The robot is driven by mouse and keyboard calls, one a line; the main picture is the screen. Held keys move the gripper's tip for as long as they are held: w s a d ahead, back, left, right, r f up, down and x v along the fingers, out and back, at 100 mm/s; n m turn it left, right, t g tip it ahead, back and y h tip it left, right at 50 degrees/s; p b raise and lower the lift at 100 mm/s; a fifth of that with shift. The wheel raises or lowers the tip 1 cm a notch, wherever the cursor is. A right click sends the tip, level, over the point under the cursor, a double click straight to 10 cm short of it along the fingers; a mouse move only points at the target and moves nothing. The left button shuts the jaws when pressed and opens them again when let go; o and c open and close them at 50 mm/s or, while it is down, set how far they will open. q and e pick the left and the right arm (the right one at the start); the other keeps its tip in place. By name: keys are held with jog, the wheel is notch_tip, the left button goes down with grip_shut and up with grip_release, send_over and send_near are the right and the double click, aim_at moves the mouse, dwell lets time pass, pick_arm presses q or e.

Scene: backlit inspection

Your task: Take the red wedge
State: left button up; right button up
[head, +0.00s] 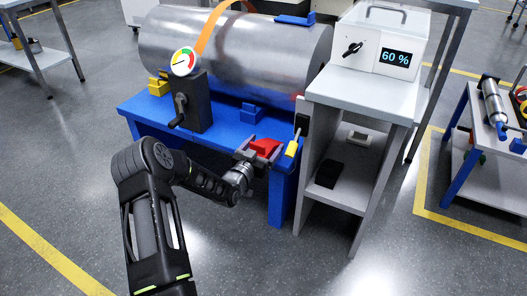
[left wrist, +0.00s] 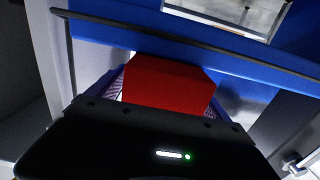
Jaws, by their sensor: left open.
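The red wedge (head: 265,146) is at the front right edge of the blue bench (head: 150,113), below the metal cylinder. My left gripper (head: 258,154) has its fingers on either side of it. In the left wrist view the red wedge (left wrist: 168,84) fills the space between the two spread fingers. The left gripper is open, and I cannot tell whether a finger touches the wedge. The wedge's underside and what bears it are hidden. My right gripper is in neither view.
A large metal cylinder (head: 230,55) lies along the bench, with a dial gauge (head: 184,61) on a dark post at left. A grey stand (head: 365,92) with a 60 % display box (head: 378,50) stands close at right.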

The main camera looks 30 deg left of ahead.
pick_arm(q)
jog(key=c, duration=1.8)
